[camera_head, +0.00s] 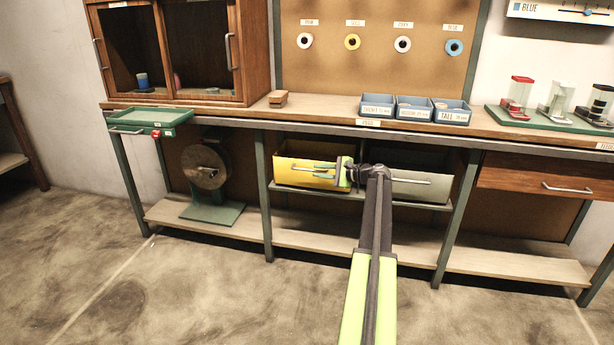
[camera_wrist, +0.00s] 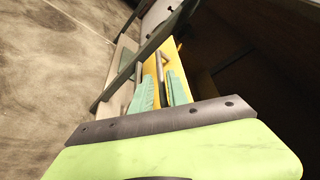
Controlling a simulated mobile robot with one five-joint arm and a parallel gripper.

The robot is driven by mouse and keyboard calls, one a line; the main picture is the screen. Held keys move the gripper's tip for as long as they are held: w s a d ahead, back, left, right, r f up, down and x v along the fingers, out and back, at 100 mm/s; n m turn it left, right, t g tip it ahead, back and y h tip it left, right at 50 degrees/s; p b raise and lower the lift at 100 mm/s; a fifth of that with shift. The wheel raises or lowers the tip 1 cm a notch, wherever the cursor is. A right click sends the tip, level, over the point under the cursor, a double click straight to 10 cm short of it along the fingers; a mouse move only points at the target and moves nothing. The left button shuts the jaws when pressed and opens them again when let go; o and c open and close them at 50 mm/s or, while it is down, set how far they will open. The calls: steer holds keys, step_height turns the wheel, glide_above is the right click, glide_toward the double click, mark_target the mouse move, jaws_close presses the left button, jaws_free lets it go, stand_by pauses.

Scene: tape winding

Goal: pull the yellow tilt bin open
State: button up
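My gripper (camera_head: 322,171) is at the right part of the handle, close to the yellow front. In the wrist view my gripper (camera_wrist: 162,91) has its two teal fingers apart, with the handle (camera_wrist: 163,66) between them and the yellow panel (camera_wrist: 177,64) behind. Contact with the handle cannot be made out.
A grey bin (camera_head: 420,190) with its own handle stands just right, partly behind my arm. A bench leg (camera_head: 263,200) is left of the yellow bin. A lower shelf (camera_head: 310,236) runs beneath. A green tray (camera_head: 150,117) juts out at left. The floor in front is clear.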

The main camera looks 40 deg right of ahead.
mark_target(312, 171)
steer(key=x, duration=0.5)
steer(key=shift+w+f+b, duration=0.1)
steer(key=shift+w+b, duration=0.15)
steer(key=shift+b, duration=0.15)
steer(key=shift+c, duration=0.4)
jaws_close()
steer(key=shift+s, duration=0.1)
stand_by(0.4)
